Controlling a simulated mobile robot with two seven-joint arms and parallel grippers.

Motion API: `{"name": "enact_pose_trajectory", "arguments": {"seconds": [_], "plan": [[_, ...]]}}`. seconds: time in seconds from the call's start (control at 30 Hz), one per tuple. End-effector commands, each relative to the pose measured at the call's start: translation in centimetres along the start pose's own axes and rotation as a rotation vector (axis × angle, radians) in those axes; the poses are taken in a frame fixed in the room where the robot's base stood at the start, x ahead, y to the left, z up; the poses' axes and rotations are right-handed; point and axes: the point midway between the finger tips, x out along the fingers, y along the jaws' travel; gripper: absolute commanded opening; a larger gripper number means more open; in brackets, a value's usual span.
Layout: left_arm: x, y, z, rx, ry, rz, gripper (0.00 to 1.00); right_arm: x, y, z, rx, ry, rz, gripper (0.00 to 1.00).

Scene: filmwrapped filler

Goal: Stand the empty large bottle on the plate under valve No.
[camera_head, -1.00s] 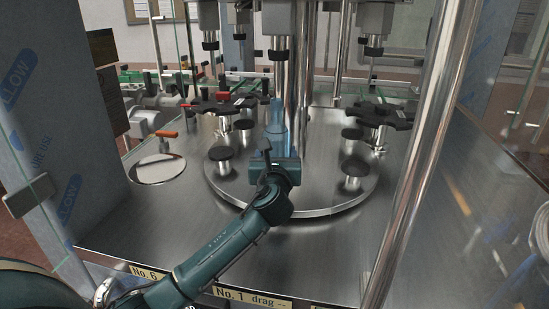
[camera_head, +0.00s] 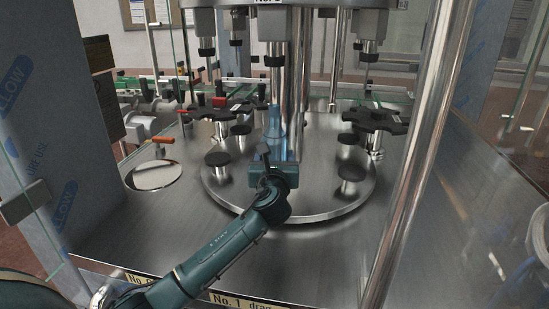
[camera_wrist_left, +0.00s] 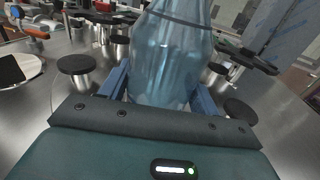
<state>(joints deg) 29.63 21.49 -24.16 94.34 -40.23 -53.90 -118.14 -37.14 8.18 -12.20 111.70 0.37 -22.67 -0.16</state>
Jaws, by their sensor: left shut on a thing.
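The large bottle (camera_head: 275,122) is clear, bluish and empty. It stands upright over the round turntable, in front of the central steel column. My left gripper (camera_head: 272,158) is shut on it from the front; its body hides the bottle's lower part. In the left wrist view the bottle (camera_wrist_left: 172,58) fills the space between the two blue fingers (camera_wrist_left: 165,95). Whether its base touches a plate is hidden. Black round plates on short posts stand on both sides, one at left (camera_head: 217,159) and one at right (camera_head: 351,172). A valve (camera_head: 275,58) hangs above the bottle; its number label is cut off.
Black star-shaped holders (camera_head: 374,119) stand at right and left of the turntable (camera_head: 300,215). A steel pole (camera_head: 415,160) rises at right front. A blue-grey panel (camera_head: 55,120) and a round steel disc (camera_head: 154,175) are at left. The steel deck at right is clear.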

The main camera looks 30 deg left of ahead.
Motion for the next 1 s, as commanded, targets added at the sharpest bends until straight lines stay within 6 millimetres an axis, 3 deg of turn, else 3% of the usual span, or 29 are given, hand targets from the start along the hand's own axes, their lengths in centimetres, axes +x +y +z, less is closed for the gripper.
{"name": "enact_pose_trajectory", "arguments": {"seconds": [0.77, 0.8, 1.0], "plan": [[-0.01, 0.01, -0.53, 0.001, 0.002, 0.0, 0.39, -0.01, 0.0, 0.03, 0.0, 0.0, 0.0, 0.36], [-0.01, 0.01, -0.55, 0.001, 0.003, 0.001, 0.64, -0.01, 0.01, 0.03, 0.0, -0.001, 0.0, 0.36], [-0.01, 0.01, -0.47, 0.001, 0.002, 0.0, 0.81, -0.01, 0.01, 0.03, 0.0, -0.001, 0.0, 0.36]]}}
